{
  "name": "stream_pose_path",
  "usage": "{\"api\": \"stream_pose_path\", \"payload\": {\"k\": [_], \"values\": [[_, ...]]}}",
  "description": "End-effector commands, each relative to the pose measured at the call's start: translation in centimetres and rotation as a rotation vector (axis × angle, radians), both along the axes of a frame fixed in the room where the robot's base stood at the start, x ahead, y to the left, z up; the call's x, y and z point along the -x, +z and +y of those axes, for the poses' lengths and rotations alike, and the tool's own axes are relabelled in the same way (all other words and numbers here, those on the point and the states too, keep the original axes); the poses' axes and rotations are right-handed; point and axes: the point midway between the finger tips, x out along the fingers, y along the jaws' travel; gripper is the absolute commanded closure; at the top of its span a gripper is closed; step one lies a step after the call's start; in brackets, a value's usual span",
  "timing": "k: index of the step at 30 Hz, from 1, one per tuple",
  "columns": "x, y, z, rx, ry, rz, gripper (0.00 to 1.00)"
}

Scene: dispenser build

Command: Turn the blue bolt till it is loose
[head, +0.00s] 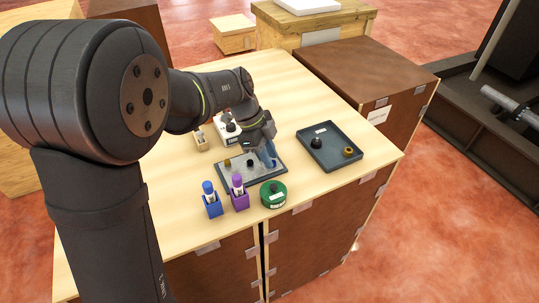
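My gripper (269,158) points down over the right end of a dark grey plate (240,177) on the wooden table. A small patch of blue (273,164) shows right at its fingertips, at the plate's surface; it looks like the blue bolt, mostly hidden by the gripper. Whether the fingers are closed around it is too small to tell. A brass-coloured piece (227,162) and a black piece (250,163) stand on the plate to the left of my gripper.
In front of the plate stand a blue holder (213,207), a purple holder (239,202) and a green round container (273,194). A dark tray (345,142) with a black knob and a brass ring lies to the right. A white device (228,134) stands behind. The table's front right corner is clear.

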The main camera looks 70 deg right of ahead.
Motion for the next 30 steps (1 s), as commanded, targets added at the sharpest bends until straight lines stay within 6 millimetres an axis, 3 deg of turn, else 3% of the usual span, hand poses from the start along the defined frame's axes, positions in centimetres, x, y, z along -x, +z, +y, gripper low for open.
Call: {"api": "stream_pose_path", "payload": {"k": [11, 15, 30], "values": [[0.23, -0.55, 0.03, 0.0, 0.0, 0.0, 0.75], [0.22, -0.54, 0.02, 0.0, 0.0, 0.0, 1.0], [0.22, -0.49, 0.15, 0.001, 0.107, 0.001, 1.0]]}}
